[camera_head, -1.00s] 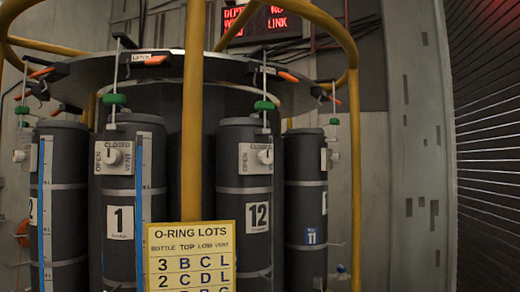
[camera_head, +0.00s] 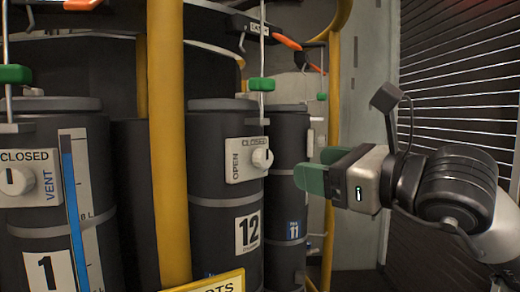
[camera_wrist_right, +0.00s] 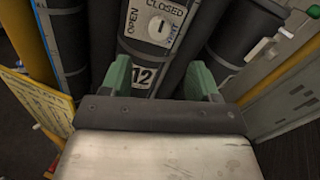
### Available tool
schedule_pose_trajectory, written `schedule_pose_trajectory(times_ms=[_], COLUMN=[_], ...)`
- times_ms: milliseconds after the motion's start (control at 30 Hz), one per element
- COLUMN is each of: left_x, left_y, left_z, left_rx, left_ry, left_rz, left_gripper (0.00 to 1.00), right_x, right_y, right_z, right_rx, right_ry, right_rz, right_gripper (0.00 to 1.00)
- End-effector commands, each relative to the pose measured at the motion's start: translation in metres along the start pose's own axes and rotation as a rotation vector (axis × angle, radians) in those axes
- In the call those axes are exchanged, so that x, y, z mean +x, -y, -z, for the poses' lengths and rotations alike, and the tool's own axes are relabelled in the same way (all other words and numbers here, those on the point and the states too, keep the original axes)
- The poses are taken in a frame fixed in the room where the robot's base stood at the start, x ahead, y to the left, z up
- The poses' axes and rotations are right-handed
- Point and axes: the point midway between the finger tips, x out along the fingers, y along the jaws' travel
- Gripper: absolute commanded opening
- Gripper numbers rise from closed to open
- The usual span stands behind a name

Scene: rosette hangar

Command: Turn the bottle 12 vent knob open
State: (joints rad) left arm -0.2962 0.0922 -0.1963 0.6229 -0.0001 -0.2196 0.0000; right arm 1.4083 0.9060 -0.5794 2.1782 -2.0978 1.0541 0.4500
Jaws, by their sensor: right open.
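Bottle 12 (camera_head: 226,210) is a dark grey cylinder with a white 12 label, right of the yellow post. Its vent knob (camera_head: 262,158) is a white dial on a plate marked OPEN and CLOSED. In the right wrist view the knob (camera_wrist_right: 159,28) shows ahead, its dark mark pointing roughly toward CLOSED. My right gripper (camera_head: 314,170) has green fingertips and is open and empty, to the right of the knob and apart from it. In the right wrist view its fingers (camera_wrist_right: 160,80) stand apart, with the 12 label between them. My left gripper is not in view.
A yellow post (camera_head: 168,150) stands left of bottle 12. Bottle 1 (camera_head: 50,225), with its own vent plate, is at the left. Bottle 11 (camera_head: 288,190) is just behind right. A yellow sign (camera_head: 215,284) is low in front. Green-handled rods (camera_head: 262,84) hang above.

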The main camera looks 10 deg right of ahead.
Motion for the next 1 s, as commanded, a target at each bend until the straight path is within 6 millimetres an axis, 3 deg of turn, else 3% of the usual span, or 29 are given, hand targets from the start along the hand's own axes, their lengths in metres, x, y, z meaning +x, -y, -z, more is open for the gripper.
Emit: schedule_pose_trajectory(times_ms=[233,500,933,1000], left_x=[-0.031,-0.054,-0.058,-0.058], left_y=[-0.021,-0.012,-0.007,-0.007], left_z=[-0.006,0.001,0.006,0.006], left_rx=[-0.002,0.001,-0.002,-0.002], left_ry=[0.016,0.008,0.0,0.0], left_rz=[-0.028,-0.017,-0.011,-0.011], left_gripper=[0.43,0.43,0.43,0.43], right_x=[0.046,0.089,0.101,0.101], right_y=[0.0,0.0,-0.001,-0.001], right_z=[-0.005,-0.003,0.001,0.001], right_rx=[0.005,0.007,0.005,0.005], right_ry=[-0.004,-0.002,-0.001,-0.001], right_rz=[-0.008,-0.008,-0.007,-0.007], right_gripper=[0.61,0.61,0.61,0.53])
